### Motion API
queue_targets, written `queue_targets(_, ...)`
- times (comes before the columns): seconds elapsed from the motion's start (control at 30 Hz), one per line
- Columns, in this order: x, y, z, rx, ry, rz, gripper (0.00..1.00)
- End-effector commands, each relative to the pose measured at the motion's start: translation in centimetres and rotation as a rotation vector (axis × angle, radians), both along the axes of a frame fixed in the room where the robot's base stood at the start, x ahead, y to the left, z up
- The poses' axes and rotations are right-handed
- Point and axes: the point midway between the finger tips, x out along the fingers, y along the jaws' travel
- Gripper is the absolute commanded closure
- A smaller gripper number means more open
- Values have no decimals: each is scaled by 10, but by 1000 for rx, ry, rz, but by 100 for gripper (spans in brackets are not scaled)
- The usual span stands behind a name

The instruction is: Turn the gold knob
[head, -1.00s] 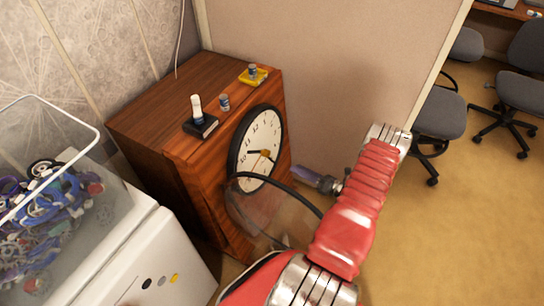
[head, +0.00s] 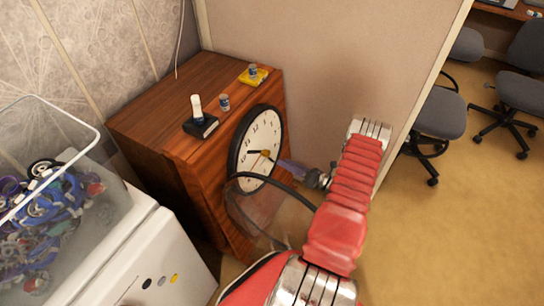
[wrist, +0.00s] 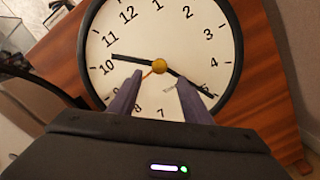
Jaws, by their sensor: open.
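The gold knob (wrist: 159,66) is a small round cap at the middle of the white clock face (wrist: 135,25), where the black hands meet. In the head view the knob (head: 265,153) shows small on the clock, which has a black rim (head: 236,150). My gripper (wrist: 157,80) is open, its two fingers pointing at the face just below the knob, one to each side. Whether they touch anything I cannot tell. In the head view my gripper (head: 284,165) is at the clock's right edge, partly against the face.
The clock is on a wooden cabinet's (head: 192,75) front. A clear, black-rimmed cover (head: 268,215) hangs open below left of my gripper. A black box with a white bottle (head: 197,108), a small can (head: 224,102) and a yellow tray (head: 245,79) stand on top. Open carpet lies right.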

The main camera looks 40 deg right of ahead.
Motion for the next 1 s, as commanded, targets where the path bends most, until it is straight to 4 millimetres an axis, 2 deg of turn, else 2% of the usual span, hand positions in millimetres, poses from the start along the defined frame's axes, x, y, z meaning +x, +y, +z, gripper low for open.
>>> queue_targets(0.3, 48, 14, 0, -1, 1, 3, 55)
queue_targets(0.5, 70, 20, 0, -1, 0, 3, 55)
queue_targets(0.9, 76, 21, 0, 0, 1, -1, 55)
queue_targets(1.0, 76, 21, 0, -1, 0, 0, 63)
